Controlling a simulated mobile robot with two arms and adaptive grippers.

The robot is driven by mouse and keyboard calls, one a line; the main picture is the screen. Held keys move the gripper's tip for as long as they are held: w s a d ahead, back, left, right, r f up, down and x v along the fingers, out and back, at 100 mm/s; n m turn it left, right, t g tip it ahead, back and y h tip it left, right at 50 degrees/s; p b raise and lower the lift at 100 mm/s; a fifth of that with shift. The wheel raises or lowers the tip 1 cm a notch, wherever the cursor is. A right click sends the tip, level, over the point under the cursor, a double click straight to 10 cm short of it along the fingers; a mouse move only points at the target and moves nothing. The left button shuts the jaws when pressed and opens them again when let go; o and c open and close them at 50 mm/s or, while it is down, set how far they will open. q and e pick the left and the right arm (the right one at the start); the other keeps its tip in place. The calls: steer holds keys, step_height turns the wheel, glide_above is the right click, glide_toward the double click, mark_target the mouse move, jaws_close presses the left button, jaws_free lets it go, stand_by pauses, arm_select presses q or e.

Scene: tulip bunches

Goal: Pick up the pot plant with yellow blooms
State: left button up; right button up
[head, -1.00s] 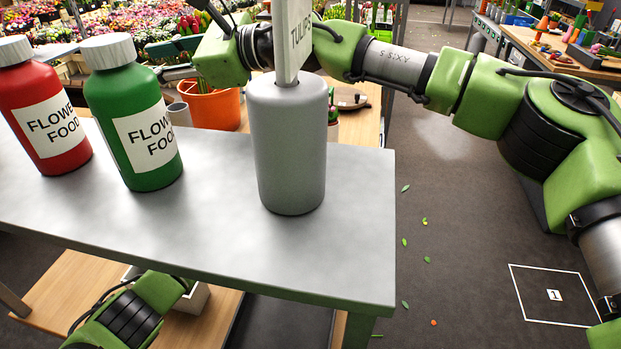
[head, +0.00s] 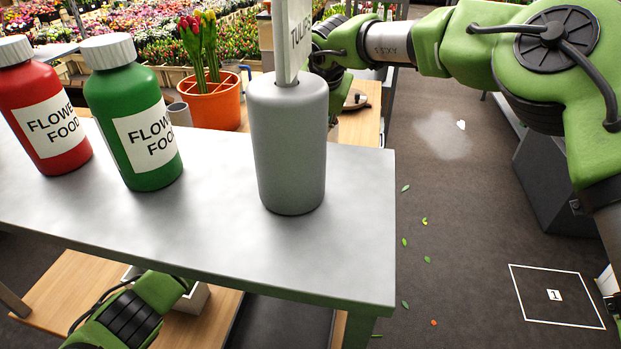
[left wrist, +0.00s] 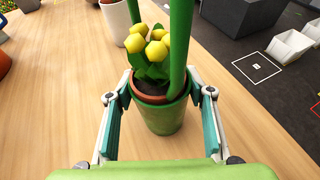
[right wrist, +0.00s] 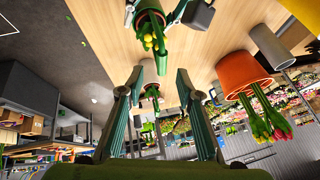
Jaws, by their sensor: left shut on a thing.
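The pot plant with yellow blooms (left wrist: 162,115) stands upright in a green pot with a brown inner rim in the left wrist view. My left gripper (left wrist: 163,96) has a finger on each side of this pot and is shut on it. Green bars rise beside the blooms. In the right wrist view, which looks upside down, the yellow-bloom plant (right wrist: 150,30) shows near the top, between my left fingers. My right gripper (right wrist: 160,84) is open and empty, apart from that plant. In the head view the plant and both gripper tips are hidden.
A grey bottle (head: 288,150) with a sign, a green bottle (head: 135,115) and a red bottle (head: 42,110) stand on a grey shelf (head: 225,225). An orange pot of tulips (head: 212,105) stands behind.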

steer(key=shift+x, duration=3.6)
steer(key=shift+w+a+r, duration=0.1)
steer(key=shift+r, duration=0.1)
jaws_close()
